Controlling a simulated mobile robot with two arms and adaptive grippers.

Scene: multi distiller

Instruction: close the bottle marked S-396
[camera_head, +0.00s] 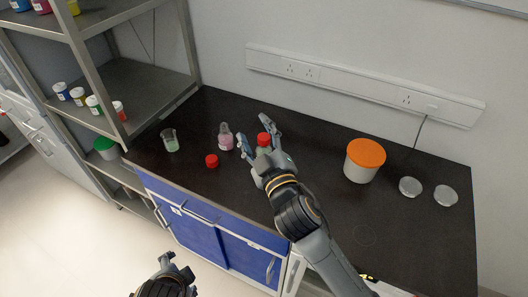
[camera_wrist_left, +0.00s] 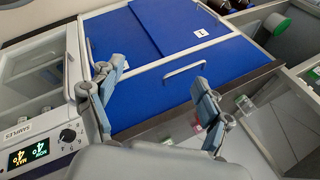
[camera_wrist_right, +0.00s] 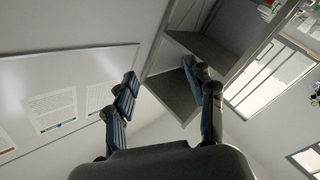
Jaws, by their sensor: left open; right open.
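A clear bottle with pink contents (camera_head: 226,138) stands open on the dark counter. A loose red cap (camera_head: 211,160) lies in front of it. A second red-topped item (camera_head: 264,139) shows between the fingers of my right gripper (camera_head: 254,131) in the head view; its lower part is hidden. My right gripper is open. In the right wrist view nothing shows between its fingers (camera_wrist_right: 160,74). My left gripper (camera_head: 178,266) is open and empty, low in front of the counter; its fingers (camera_wrist_left: 155,85) face blue cabinet fronts. I cannot read any S-396 label.
A beaker with green liquid (camera_head: 171,141) stands at the counter's left. A white tub with an orange lid (camera_head: 365,153) and two clear round dishes (camera_head: 410,187) are to the right. A metal shelf (camera_head: 140,85) stands at left. A device with a display (camera_wrist_left: 40,150) is near my left gripper.

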